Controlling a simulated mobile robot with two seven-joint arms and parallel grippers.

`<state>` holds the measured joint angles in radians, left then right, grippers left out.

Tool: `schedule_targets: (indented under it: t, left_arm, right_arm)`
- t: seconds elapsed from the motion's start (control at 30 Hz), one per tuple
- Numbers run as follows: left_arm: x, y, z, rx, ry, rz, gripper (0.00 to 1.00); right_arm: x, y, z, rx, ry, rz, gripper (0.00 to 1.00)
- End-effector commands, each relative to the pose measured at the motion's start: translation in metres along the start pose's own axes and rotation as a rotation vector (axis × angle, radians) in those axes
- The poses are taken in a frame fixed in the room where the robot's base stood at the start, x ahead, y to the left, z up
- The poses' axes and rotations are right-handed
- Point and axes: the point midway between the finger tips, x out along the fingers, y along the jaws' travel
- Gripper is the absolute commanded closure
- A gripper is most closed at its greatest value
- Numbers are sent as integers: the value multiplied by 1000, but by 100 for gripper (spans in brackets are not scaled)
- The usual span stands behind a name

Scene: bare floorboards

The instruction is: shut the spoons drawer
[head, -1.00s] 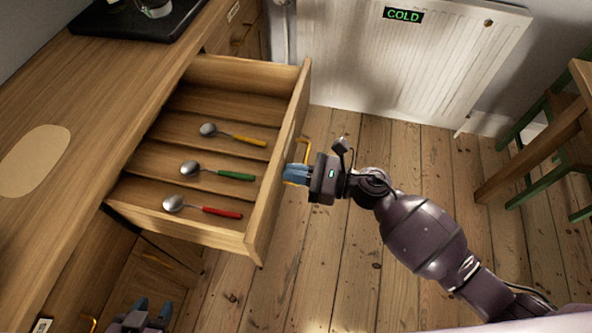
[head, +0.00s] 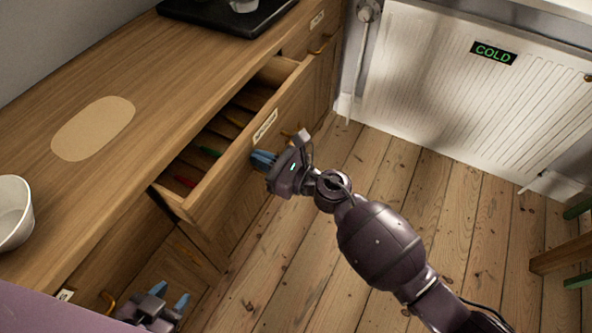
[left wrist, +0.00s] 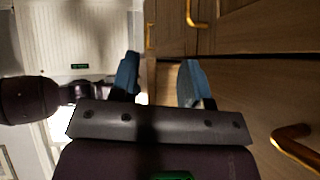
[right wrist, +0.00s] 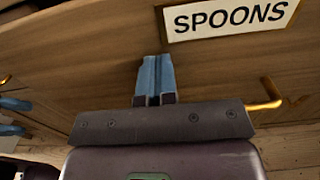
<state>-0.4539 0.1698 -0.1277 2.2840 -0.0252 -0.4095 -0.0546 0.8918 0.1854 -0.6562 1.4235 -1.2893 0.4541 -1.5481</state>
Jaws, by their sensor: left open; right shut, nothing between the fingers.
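The spoons drawer (head: 228,178) stands partly open under the counter in the head view. A green handle (head: 210,152) and a red handle (head: 186,182) show inside it; the rest of the spoons is hidden under the counter. Its SPOONS label (right wrist: 230,17) and brass handle (right wrist: 266,95) show in the right wrist view. My right gripper (head: 262,161) is shut and empty, its fingertips at the drawer front, left of the handle in the head view; it also shows in the right wrist view (right wrist: 154,75). My left gripper (head: 170,297) is open and empty, low by the cabinet.
The wooden counter (head: 150,70) holds a black tray (head: 225,16), an oval mat (head: 93,128) and a white bowl (head: 13,212). The floorboards (head: 330,270) are clear; a chair or table part (head: 562,255) shows at right.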

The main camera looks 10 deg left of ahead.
Motion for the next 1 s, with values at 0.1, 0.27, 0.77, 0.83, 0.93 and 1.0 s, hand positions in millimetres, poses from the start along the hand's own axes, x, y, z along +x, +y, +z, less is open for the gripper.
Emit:
schedule_targets:
  t: [0.1,0.27,0.77,0.83,0.93,1.0]
  left_arm:
    - [2,2,4,15,-4,4,57]
    - [3,4,4,33,6,7,57]
    - [8,5,-8,65,39,11,57]
    - [8,4,-8,65,38,11,57]
    - [8,4,-7,65,36,11,57]
    - [8,4,-6,65,34,11,57]
  right_arm:
    - [32,2,-5,9,0,3,100]
    - [65,2,-5,7,1,2,100]
    - [106,0,-1,2,0,0,100]
    - [107,0,0,2,-1,0,100]
    - [107,0,1,1,-2,-1,100]
    - [108,0,2,0,-3,-1,100]
